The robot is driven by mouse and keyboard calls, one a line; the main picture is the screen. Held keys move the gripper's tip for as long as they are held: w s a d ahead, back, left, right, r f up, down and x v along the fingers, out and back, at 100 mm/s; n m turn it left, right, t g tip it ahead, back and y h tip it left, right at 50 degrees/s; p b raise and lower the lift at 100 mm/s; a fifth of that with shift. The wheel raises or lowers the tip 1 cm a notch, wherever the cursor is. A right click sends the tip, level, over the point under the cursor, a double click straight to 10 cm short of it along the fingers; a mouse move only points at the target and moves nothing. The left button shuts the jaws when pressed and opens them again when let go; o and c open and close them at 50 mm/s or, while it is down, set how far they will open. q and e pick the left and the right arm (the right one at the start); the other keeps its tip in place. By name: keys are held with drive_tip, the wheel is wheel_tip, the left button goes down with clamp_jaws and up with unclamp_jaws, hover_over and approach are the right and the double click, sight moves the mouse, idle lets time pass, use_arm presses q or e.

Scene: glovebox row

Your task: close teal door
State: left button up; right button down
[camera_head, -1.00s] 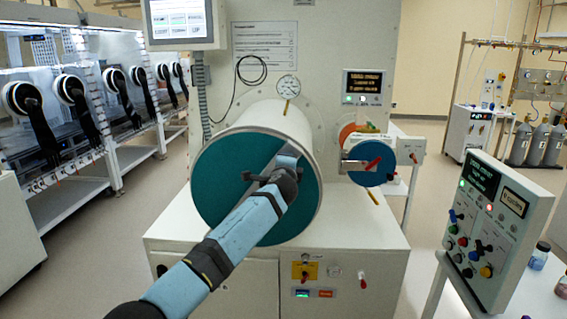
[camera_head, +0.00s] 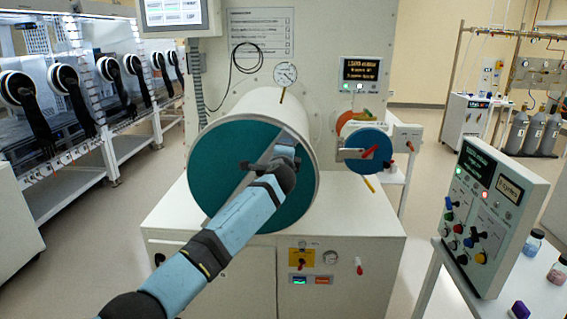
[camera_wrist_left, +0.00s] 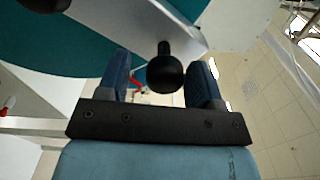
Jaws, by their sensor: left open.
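The teal door (camera_head: 230,150) is a large round disc across the front end of a white cylinder (camera_head: 262,110). A grey bar (camera_head: 264,163) runs diagonally across its face, with dark knobs on it. In the head view my left arm covers part of the door, and my left gripper (camera_head: 284,155) is at the bar's upper right part. In the left wrist view my left gripper (camera_wrist_left: 160,82) is open, its blue fingers either side of a black knob (camera_wrist_left: 165,72) on the bar. I cannot tell whether they touch it. My right gripper is not in view.
A smaller blue round door (camera_head: 368,158) with a red handle is right of the cylinder. A control panel (camera_head: 490,215) stands on a table at right, with small jars (camera_head: 533,242) beside it. Gloveboxes (camera_head: 75,90) line the left. Open floor lies between them and the cabinet.

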use_arm(q)
drive_tip(key=s+b, duration=0.1)
drive_tip(key=s, duration=1.2)
drive_tip(key=shift+s+a, duration=0.2)
drive_tip(key=shift+a, duration=0.1)
drive_tip(key=s+a+f+n+g+h+p, duration=0.1)
drive_tip(key=s+a+f+n+g, duration=0.15)
drive_tip(key=s+f, duration=0.45)
drive_tip(key=s+a+f+n+g+h+p, duration=0.1)
drive_tip(key=s+a+f+n, duration=0.2)
drive_tip(key=f, duration=0.8)
drive_tip(key=s+a+f+n+g+p, duration=0.1)
drive_tip(key=s+a+f+n, duration=0.15)
drive_tip(key=s+f, duration=0.45)
drive_tip(key=s+a+f+n, duration=0.3)
drive_tip(key=s+a+f, duration=0.1)
drive_tip(key=s, duration=0.5)
drive_tip(key=s+a+f+n+g+p, duration=0.1)
drive_tip(key=s+a+f+n, duration=0.2)
drive_tip(key=s, duration=0.5)
drive_tip(key=s+a+f+n+g+p, duration=0.1)
drive_tip(key=s+a+f+n, duration=0.2)
drive_tip(key=s+a+f, duration=0.3)
drive_tip(key=s, duration=0.3)
drive_tip(key=shift+s+f+n, duration=0.25)
drive_tip(key=shift+s+n, duration=0.05)
drive_tip(key=shift+s, duration=0.05)
